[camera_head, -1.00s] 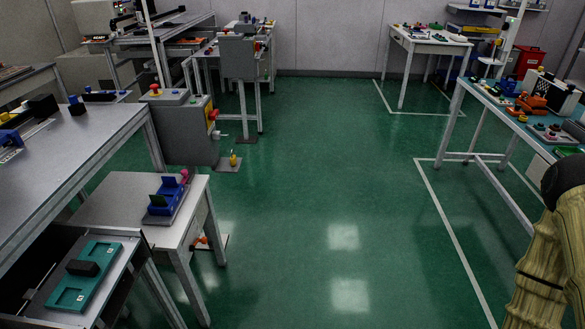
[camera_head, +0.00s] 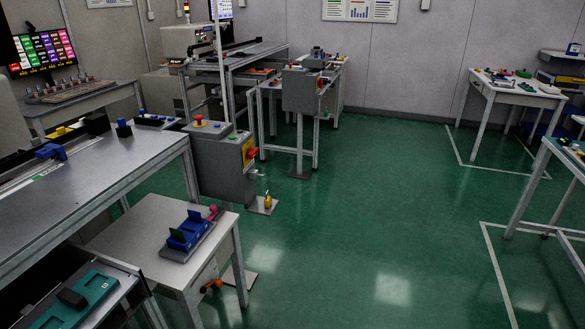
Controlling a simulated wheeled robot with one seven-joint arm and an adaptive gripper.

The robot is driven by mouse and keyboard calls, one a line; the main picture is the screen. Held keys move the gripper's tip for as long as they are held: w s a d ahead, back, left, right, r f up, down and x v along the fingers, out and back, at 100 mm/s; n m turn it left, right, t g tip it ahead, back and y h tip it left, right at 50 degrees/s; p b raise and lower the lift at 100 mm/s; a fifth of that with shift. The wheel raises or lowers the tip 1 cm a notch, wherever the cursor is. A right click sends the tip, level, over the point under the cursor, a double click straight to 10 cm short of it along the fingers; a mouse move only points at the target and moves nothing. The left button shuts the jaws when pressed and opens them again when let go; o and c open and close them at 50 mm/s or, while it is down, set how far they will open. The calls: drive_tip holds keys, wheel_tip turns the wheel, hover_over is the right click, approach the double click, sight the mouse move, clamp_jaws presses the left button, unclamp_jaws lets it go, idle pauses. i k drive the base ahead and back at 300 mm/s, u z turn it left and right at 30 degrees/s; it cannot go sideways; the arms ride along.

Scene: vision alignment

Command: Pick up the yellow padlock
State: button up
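A small yellow thing (camera_head: 267,201) stands low down on a light plate at the foot of the grey control box. It may be the yellow padlock, but it is too small to be sure. The grey control box (camera_head: 222,165) beside it has a yellow panel with a red knob on its right side, and red and green buttons on top. My gripper is not in view.
A small table (camera_head: 140,232) with a blue fixture (camera_head: 188,232) stands in front of the control box. A long grey workbench (camera_head: 100,185) fills the left. More tables stand at the back and right. The green floor (camera_head: 370,220) in the middle is clear.

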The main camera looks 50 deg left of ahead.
sight(268, 200)
drive_tip(key=u, duration=0.35)
drive_tip(key=i, duration=1)
drive_tip(key=u, duration=1.4)
drive_tip(key=i, duration=0.5)
drive_tip(key=u, duration=0.5)
